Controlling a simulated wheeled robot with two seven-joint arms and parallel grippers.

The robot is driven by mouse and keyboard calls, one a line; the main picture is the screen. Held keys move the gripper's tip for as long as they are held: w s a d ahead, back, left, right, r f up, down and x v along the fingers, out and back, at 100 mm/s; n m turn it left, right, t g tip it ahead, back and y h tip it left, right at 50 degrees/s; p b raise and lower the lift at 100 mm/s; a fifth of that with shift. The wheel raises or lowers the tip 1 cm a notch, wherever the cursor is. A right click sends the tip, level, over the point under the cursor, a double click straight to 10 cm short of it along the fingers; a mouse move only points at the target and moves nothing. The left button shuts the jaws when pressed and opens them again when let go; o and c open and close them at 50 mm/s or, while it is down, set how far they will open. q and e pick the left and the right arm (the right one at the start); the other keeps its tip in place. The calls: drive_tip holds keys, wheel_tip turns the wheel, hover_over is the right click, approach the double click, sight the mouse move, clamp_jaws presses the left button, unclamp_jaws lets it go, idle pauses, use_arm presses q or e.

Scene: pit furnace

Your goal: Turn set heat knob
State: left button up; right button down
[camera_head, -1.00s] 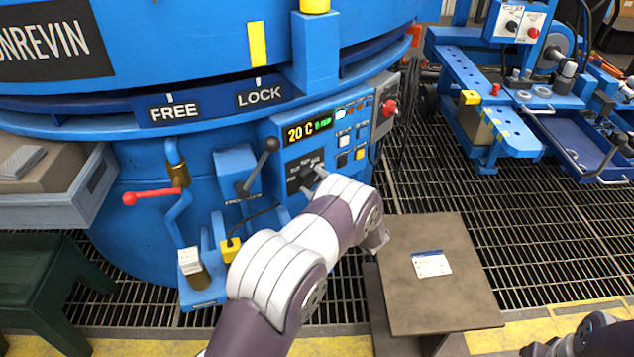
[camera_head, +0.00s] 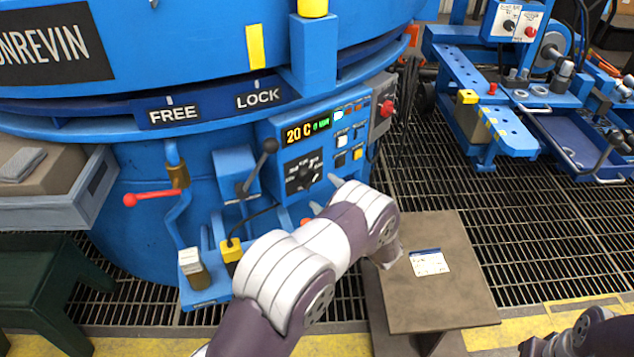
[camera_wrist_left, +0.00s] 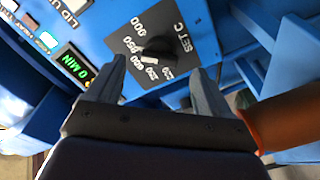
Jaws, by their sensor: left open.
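The set heat knob (camera_head: 304,172) is a black knob on a dark dial plate on the blue furnace's control panel. In the left wrist view the knob (camera_wrist_left: 157,48) shows a white mark at its lower edge and printed numbers around it. My left gripper (camera_head: 325,194) is open and empty, below and right of the knob in the head view. In the left wrist view its two grey fingers (camera_wrist_left: 159,70) point at the dial, with the knob between and just beyond their tips. They look apart from it. My right gripper is out of view; only part of my right arm shows.
The display (camera_head: 307,130) above the dial reads 20 C. A black-knobbed lever (camera_head: 257,167) stands left of the dial, and a red-handled lever (camera_head: 152,197) farther left. A brown stand (camera_head: 440,290) with a card is below my left wrist.

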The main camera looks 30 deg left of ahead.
use_arm(q)
drive_tip(key=p+v, duration=0.1)
drive_tip(key=v, duration=0.6)
drive_tip(key=shift+s+d, duration=0.2)
drive_tip(key=shift+d, duration=0.15)
drive_tip(key=shift+f, duration=0.1)
